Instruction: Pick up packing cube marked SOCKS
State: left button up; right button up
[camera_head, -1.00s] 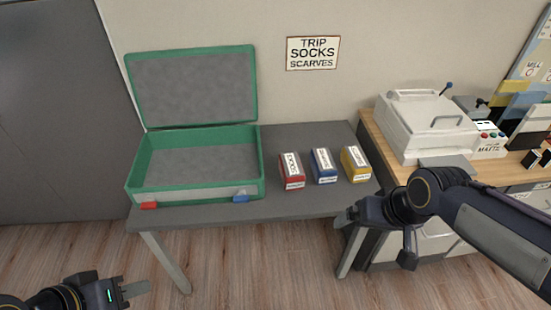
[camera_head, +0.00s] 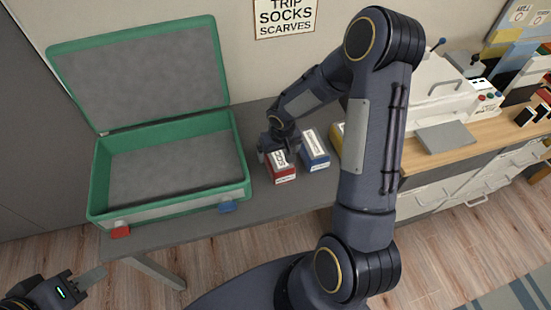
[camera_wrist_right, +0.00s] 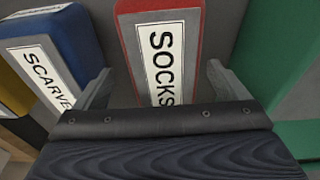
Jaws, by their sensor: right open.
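The red packing cube marked SOCKS (camera_head: 284,174) sits on the grey table (camera_head: 195,224), nearest the green case. In the right wrist view the SOCKS cube (camera_wrist_right: 186,14) lies between the fingers of my right gripper (camera_wrist_right: 158,75), with space on both sides. My right gripper (camera_head: 277,150) is open and over the far part of the cube, hiding some of it. My left gripper (camera_head: 88,279) is low at the bottom left, away from the table; its jaw opening is unclear.
The blue cube (camera_head: 316,152) marked SCARVES stands close beside the red one. A yellow cube (camera_head: 337,138) is partly hidden behind my right arm. The open green case (camera_head: 240,165) is to the left. A wooden counter (camera_head: 465,141) with a white machine is at right.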

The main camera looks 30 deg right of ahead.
jog(key=f, duration=0.4)
jog(key=shift+a+f, duration=0.2)
jog(key=shift+f, duration=0.1)
jog(key=shift+r, duration=0.1)
jog(key=c, duration=1.2)
